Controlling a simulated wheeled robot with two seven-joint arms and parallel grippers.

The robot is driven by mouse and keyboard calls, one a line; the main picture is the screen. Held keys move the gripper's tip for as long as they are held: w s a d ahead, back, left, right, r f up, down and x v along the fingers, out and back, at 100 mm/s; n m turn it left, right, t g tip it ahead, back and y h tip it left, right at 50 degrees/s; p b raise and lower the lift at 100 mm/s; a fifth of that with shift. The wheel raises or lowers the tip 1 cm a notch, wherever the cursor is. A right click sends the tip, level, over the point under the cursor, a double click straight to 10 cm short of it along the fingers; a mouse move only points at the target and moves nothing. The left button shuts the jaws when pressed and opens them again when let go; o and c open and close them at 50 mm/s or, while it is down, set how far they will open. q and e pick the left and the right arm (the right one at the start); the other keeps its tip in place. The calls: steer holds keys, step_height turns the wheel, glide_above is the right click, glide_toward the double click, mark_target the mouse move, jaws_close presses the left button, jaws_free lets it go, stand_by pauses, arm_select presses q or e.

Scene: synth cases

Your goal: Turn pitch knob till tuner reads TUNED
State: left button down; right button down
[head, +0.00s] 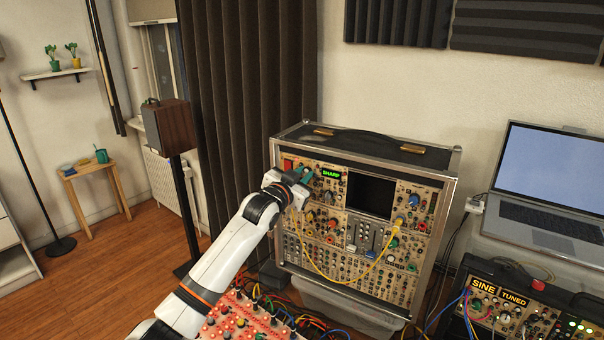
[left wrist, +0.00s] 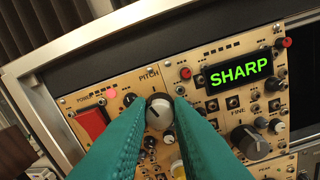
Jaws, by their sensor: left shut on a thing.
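The pitch knob (left wrist: 159,112), a grey cap with a dark pointer line, sits under the PITCH label on a tan synth panel. In the left wrist view, my left gripper (left wrist: 160,103) has its teal fingers on either side of the knob, shut on it. In the head view, my left gripper (head: 304,177) reaches the upper left of the synth case (head: 452,195) and hides the knob. The tuner display (left wrist: 239,73) reads SHARP in green; it also shows in the head view (head: 331,174). My right gripper is not in view.
A red power switch (left wrist: 90,124) lies left of the knob, and a larger dark FINE knob (left wrist: 250,142) lies to the right. A yellow patch cable (head: 345,282) hangs across the case. A second case (head: 520,305) at lower right shows SINE and TUNED labels.

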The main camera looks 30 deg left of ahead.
arm_select(q)
steer(key=c, duration=1.3)
jaws_free()
steer(key=shift+s+f+b, duration=0.1)
steer(key=shift+s+b, duration=0.2)
steer(key=shift+s, duration=0.2)
steer(key=s+d+b, duration=0.1)
steer(key=s+b, duration=0.2)
steer(key=s, duration=0.8)
steer(key=shift+r+b, duration=0.2)
steer(key=shift+b, duration=0.15)
steer(key=shift+d, duration=0.1)
